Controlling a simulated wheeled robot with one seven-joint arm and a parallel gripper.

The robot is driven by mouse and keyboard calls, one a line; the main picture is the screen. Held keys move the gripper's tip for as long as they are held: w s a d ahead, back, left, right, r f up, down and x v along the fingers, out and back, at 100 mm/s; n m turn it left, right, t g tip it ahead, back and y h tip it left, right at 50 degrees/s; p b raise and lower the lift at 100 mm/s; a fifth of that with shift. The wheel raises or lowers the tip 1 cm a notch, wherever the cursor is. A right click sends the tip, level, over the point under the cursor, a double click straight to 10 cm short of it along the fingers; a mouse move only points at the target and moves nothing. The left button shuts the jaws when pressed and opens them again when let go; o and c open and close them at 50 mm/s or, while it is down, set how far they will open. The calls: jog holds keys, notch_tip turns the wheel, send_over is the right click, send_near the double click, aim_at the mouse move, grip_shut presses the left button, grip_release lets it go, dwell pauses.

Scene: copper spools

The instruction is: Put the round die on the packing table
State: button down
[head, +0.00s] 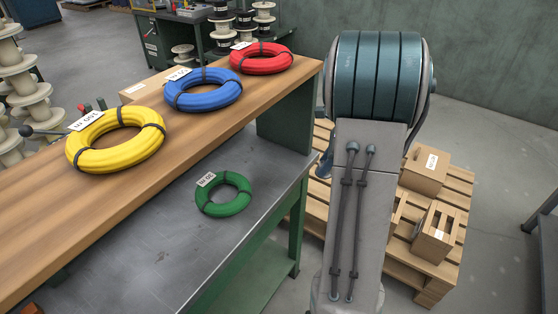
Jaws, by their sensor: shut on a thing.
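My gripper is not visible; only my arm shows, right of the middle, and it hides what lies behind it. I cannot make out a round die in the head view. A workbench with a wooden top (45,208) runs along the left. Beside it is a lower grey metal surface (150,262) on a green frame. I cannot tell which of these, if either, is the packing table.
Yellow (115,143), blue (203,90) and red (262,59) cable coils lie on the wooden top. A green coil (224,194) lies on the metal surface. Cardboard boxes (425,170) sit on a pallet (405,272) behind my arm. Floor at right is mostly clear.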

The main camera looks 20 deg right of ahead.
jog(key=w+a, duration=0.1)
jog(key=a, duration=0.1)
jog(key=w+a, duration=0.3)
jog(key=a, duration=0.1)
jog(key=shift+w+a, duration=0.3)
jog(key=a, duration=0.1)
jog(key=w+a+f, duration=0.1)
jog(key=a, duration=0.1)
jog(key=shift+w+f, duration=0.25)
jog(key=shift+w, duration=0.15)
jog(key=shift+d, duration=0.2)
jog(key=shift+f, duration=0.15)
jog(key=c, duration=0.9)
grip_release()
jog(key=shift+c, duration=0.2)
jog(key=p+v, duration=0.1)
jog(key=v, duration=0.6)
jog(key=shift+r, duration=0.4)
